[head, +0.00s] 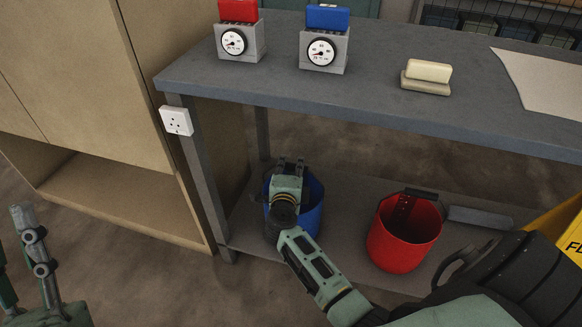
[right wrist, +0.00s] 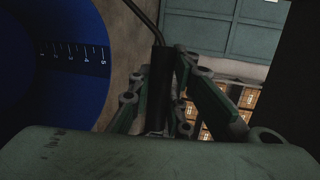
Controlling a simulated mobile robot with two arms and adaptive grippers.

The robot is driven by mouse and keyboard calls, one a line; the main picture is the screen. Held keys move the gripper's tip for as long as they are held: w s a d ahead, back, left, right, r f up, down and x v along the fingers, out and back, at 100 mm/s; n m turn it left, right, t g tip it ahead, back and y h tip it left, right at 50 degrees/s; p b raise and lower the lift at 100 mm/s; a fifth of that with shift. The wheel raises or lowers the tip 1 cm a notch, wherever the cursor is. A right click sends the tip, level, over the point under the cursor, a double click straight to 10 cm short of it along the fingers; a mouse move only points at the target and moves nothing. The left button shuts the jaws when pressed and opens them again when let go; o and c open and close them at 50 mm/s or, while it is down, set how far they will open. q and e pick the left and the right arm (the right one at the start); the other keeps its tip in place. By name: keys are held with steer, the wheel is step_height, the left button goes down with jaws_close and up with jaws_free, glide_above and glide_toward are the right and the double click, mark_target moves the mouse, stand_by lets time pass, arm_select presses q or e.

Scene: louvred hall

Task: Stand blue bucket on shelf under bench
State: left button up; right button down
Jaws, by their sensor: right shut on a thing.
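The blue bucket (head: 314,204) is under the grey bench (head: 380,100), over the left part of its low shelf (head: 345,190). My right gripper (head: 290,165) and wrist hide much of it, and I cannot tell whether its base touches the shelf. In the right wrist view, the gripper (right wrist: 158,105) is shut on the black grip of the bucket's wire handle (right wrist: 161,75). The blue wall (right wrist: 60,100) with a white scale is on the left there. My left gripper (head: 30,240) is at the head view's lower left, over the floor, its jaw state unclear.
A red bucket (head: 405,240) stands right of the blue one on the shelf. A bench leg (head: 200,180) with a white socket (head: 176,121) is to the left. Two gauges (head: 238,42) (head: 322,52) and a pale block (head: 428,72) are on top. A yellow sign (head: 570,235) is at right.

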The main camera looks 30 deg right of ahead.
steer(key=shift+r, duration=0.1)
steer(key=c, duration=1.6)
jaws_free()
steer(key=shift+c, duration=0.2)
